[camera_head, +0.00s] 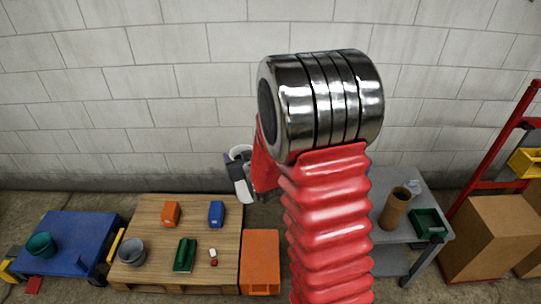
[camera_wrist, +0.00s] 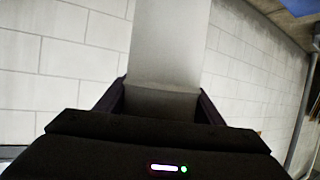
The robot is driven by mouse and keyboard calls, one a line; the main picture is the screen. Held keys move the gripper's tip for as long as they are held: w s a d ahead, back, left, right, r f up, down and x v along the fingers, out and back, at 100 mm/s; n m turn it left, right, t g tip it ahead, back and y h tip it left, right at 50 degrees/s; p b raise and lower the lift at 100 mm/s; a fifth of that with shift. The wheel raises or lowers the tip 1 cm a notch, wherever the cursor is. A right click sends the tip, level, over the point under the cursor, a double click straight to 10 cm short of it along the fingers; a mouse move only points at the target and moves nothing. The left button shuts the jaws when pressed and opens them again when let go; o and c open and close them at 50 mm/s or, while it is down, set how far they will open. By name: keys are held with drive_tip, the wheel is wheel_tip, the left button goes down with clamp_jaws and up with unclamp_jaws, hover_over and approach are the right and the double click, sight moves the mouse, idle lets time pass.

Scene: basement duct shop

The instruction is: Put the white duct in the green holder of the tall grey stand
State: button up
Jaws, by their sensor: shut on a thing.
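The white duct (camera_wrist: 168,45) runs up between the two jaws of my gripper (camera_wrist: 160,103) in the wrist view, and the jaws are shut on it. In the head view my gripper (camera_head: 243,182) is small and partly behind my red arm. The duct's pale round end (camera_head: 240,152) shows above it, against the wall. A grey stand (camera_head: 408,252) is at the right, partly behind my arm. A green open box (camera_head: 427,224) sits on its top; I cannot tell whether this is the green holder.
A brown tube (camera_head: 394,208) stands upright beside the green box. A wooden table (camera_head: 150,215) at the left bears several small things, with an orange box (camera_head: 260,260) beside it. A red hand truck (camera_head: 497,150) and cartons (camera_head: 490,235) are at the far right.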

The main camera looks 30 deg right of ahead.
drive_tip(key=a+r+y, duration=0.1)
drive_tip(key=a, duration=0.6)
drive_tip(key=s+a+r+n+y, duration=0.1)
drive_tip(key=a+r, duration=0.1)
drive_tip(key=a, duration=0.5)
drive_tip(key=shift+s+a+r+n, duration=0.15)
drive_tip(key=shift+a+r+n, duration=0.15)
drive_tip(key=shift+a, duration=0.05)
